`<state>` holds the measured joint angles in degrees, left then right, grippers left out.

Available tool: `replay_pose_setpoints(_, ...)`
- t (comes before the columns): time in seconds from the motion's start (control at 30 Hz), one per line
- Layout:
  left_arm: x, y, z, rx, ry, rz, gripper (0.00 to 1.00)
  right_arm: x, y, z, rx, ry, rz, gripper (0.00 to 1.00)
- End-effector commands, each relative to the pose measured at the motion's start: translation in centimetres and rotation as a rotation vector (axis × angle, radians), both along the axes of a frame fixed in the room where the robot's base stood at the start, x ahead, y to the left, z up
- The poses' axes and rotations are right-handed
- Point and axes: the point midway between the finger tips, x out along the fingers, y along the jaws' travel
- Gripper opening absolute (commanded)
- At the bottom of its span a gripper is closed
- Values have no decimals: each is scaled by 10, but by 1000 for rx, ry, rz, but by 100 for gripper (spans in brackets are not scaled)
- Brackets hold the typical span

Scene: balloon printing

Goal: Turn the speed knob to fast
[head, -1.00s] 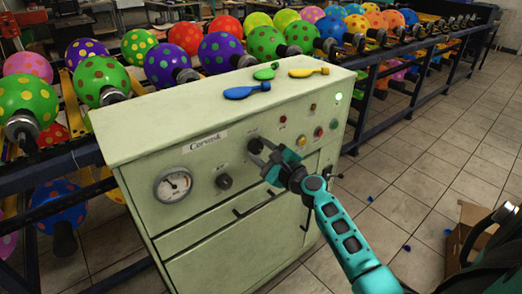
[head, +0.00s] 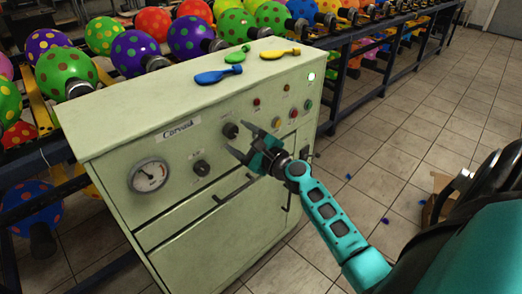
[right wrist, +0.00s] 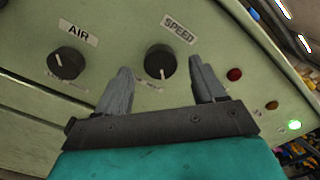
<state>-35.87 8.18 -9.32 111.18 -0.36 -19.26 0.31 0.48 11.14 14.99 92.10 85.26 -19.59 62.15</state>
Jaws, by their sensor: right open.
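The speed knob (head: 230,131) is a round black dial on the front of the pale green machine (head: 120,112). In the right wrist view the knob (right wrist: 160,62) sits under a "SPEED" label, with its white mark pointing down. The small lettering below it is partly hidden and too blurred to read. My right gripper (head: 237,137) is open and empty in front of the panel. In the right wrist view its fingertips (right wrist: 160,68) flank the knob left and right; contact cannot be told. My left gripper is out of view.
An "AIR" knob (right wrist: 67,63) and a pressure gauge (head: 149,176) lie left of the speed knob. Small red lights and buttons (head: 256,101) are to its right. Flat balloons (head: 218,75) lie on the machine top. Racks of dotted balloons (head: 136,53) stand behind. Floor at right is mostly clear.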

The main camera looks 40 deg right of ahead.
Motion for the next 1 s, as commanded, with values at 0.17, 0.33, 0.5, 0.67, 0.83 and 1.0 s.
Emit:
replay_pose_setpoints(0.17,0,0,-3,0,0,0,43,-39,-3,-2,0,3,0,69)
replay_pose_setpoints(0.33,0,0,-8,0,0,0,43,-72,-6,-3,2,3,-1,69)
replay_pose_setpoints(0.5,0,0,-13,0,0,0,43,-95,-7,-2,3,2,-1,69)
replay_pose_setpoints(0.67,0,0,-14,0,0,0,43,-105,-8,-1,1,1,-1,69)
replay_pose_setpoints(0.83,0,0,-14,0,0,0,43,-107,-8,0,1,0,0,69)
replay_pose_setpoints(1.0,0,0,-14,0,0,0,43,-107,-8,0,2,0,0,69)
